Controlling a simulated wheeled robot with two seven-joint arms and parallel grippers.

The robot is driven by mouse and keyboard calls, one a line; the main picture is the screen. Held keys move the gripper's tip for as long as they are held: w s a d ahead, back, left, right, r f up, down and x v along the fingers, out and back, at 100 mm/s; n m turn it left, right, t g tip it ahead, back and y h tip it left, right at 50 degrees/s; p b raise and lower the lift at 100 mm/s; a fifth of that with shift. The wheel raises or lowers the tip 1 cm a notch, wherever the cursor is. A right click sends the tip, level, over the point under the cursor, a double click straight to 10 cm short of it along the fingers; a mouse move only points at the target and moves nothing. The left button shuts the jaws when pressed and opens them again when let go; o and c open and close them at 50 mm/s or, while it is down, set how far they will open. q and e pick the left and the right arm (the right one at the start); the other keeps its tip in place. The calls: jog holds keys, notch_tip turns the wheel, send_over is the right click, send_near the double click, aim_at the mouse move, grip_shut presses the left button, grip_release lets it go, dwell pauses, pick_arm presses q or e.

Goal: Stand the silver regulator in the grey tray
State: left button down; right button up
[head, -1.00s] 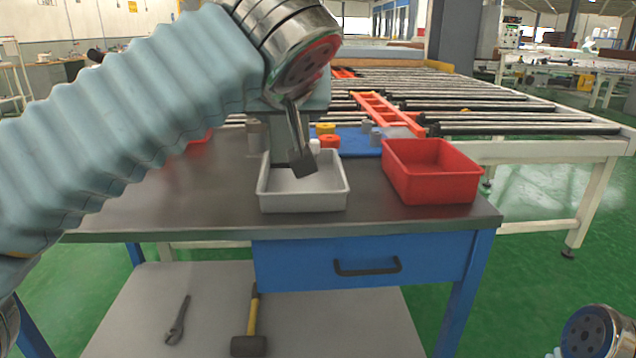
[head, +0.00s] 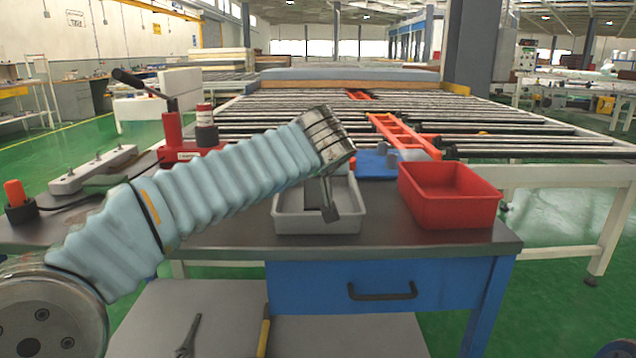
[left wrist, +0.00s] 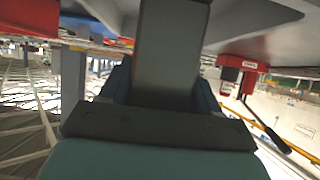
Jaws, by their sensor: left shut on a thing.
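The grey tray (head: 288,222) stands on the dark table, near its front edge. My left gripper (head: 328,203) points down over the tray, with its dark fingers overlapping the tray's inside in the head view. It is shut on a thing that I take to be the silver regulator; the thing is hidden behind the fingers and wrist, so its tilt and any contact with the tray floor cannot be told. In the left wrist view a dark grey finger (left wrist: 172,50) fills the middle and hides the hold. My right gripper is not in view.
A red bin (head: 450,212) stands close to the tray's right. A red lever tool (head: 175,140) and a power strip (head: 92,170) lie left.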

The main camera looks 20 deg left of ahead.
pick_arm(q)
jog(key=shift+s+f, duration=0.1)
jog(key=shift+f, duration=1.05)
jog(key=shift+f+b, duration=0.15)
jog(key=shift+b, duration=0.15)
jog(key=shift+c, duration=1.2)
grip_release()
jog(key=shift+r+p, duration=0.2)
jog(key=shift+p, duration=0.1)
jog(key=v, duration=1.2)
jog(key=shift+b, duration=0.45)
